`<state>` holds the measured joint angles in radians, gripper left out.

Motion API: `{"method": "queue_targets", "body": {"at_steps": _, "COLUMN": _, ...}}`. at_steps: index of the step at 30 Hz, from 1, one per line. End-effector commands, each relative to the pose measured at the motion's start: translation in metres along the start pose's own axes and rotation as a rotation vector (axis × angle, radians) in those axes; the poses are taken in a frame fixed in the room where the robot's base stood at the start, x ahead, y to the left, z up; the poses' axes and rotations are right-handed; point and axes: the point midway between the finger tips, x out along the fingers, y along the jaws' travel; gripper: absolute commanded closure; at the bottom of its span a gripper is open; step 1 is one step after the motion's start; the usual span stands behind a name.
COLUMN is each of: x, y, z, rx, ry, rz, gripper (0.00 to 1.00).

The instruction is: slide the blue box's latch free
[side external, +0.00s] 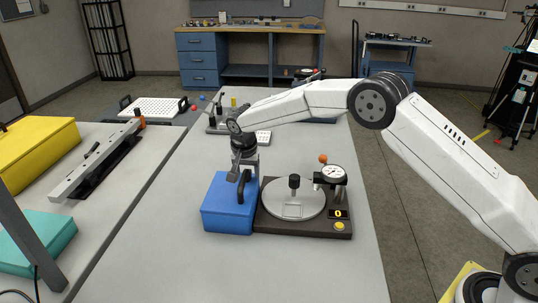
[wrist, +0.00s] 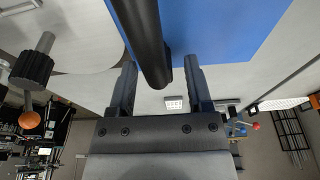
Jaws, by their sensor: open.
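The blue box (side external: 228,210) stands on the grey table, with a dark bar or handle (side external: 243,186) on its top. My gripper (side external: 245,171) points down over the box's top at that bar. In the wrist view the box's blue top (wrist: 235,25) fills the upper right. The black bar (wrist: 143,40) comes down between my two spread fingers, with a gap visible on the right side; contact on the left is unclear. The gripper is open. I cannot make out the latch as a separate part in either view.
A dark base with a round plate (side external: 294,200), a dial gauge (side external: 333,173) and a yellow button (side external: 339,226) stands against the box's right side. An orange ball (side external: 323,159) is behind it. A teal box (side external: 38,240) and yellow case (side external: 38,152) are left.

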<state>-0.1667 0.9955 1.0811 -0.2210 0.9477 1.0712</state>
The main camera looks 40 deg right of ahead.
Motion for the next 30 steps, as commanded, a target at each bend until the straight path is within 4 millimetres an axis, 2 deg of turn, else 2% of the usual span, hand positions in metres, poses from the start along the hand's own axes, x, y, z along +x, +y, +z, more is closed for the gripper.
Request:
{"method": "queue_targets", "body": {"at_steps": 21, "x": -0.052, "y": 0.000, "z": 0.000, "rx": 0.000, "ry": 0.000, "rz": -0.001, "gripper": 0.35}}
{"method": "queue_targets", "body": {"at_steps": 30, "x": -0.054, "y": 0.000, "z": 0.000, "rx": 0.000, "ry": 0.000, "rz": 0.000, "gripper": 0.35}}
